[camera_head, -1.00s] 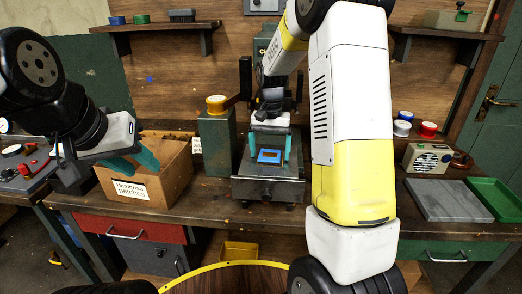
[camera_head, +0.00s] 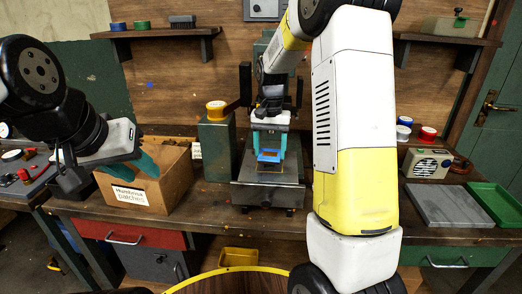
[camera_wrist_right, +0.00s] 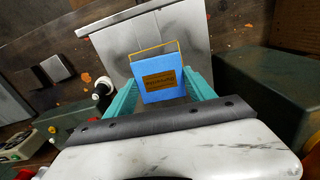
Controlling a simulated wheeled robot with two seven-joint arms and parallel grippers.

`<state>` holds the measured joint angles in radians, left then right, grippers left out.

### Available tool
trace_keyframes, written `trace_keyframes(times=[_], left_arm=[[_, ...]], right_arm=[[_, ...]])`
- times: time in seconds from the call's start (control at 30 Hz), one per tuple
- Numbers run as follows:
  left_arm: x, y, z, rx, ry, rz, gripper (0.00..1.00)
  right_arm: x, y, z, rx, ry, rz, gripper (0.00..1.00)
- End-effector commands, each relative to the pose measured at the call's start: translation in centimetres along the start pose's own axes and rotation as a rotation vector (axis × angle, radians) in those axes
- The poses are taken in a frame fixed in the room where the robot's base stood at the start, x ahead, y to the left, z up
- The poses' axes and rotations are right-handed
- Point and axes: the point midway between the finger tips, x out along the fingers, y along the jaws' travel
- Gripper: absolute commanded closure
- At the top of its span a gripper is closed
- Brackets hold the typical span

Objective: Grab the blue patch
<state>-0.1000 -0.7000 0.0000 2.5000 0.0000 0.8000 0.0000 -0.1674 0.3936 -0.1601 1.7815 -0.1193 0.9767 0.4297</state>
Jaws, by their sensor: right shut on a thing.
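The blue patch (camera_head: 270,156) is a flat blue square with an orange-brown label. It is at the machine on the middle of the workbench. My right gripper (camera_head: 269,150) comes down from above and is shut on it. In the right wrist view the patch (camera_wrist_right: 160,92) sits between the two teal fingers, its label facing the camera. It appears a little above the grey metal plate (camera_head: 262,195), where a thin yellow-orange outline shows.
The cardboard box (camera_head: 168,180) with a patches label stands left of the machine. A green post (camera_head: 215,150) with a yellow roll is close beside the machine. A grey slab (camera_head: 447,203), green tray (camera_head: 492,203) and radio (camera_head: 427,164) lie to the right.

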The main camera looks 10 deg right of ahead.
Motion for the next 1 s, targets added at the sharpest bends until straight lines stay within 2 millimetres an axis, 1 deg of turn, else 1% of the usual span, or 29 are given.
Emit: trace_keyframes(times=[0.07, 0.17, 0.27, 0.5, 0.6, 0.7, 0.8, 1.0], left_arm=[[0.0, 0.0, 0.0, 0.000, 0.000, 0.000, 0.64], [0.0, 0.0, 0.0, 0.000, 0.000, 0.000, 0.64], [0.0, 0.0, 0.0, 0.000, 0.000, 0.000, 0.64], [0.0, 0.0, 0.0, 0.000, 0.000, 0.000, 0.64], [0.0, 0.0, 0.0, 0.000, 0.000, 0.000, 0.64], [0.0, 0.0, 0.0, 0.000, 0.000, 0.000, 0.64], [0.0, 0.0, 0.0, 0.000, 0.000, 0.000, 0.64], [0.0, 0.0, 0.0, 0.000, 0.000, 0.000, 0.64]], right_arm=[[-1.2, 0.0, -0.1, 0.000, 0.004, -0.002, 0.77], [-1.5, 0.4, 1.8, 0.000, 0.000, 0.000, 0.77], [-1.7, 1.0, 4.2, -0.001, 0.000, -0.002, 0.77], [-2.3, 2.5, 10.5, -0.002, 0.001, -0.002, 0.77], [-2.5, 3.0, 12.5, -0.002, 0.001, -0.001, 0.77], [-2.6, 3.3, 14.0, -0.001, 0.001, -0.001, 0.77], [-2.6, 3.6, 15.0, 0.000, 0.000, 0.000, 0.77], [-2.7, 3.7, 15.6, 0.000, 0.000, 0.000, 0.77]])
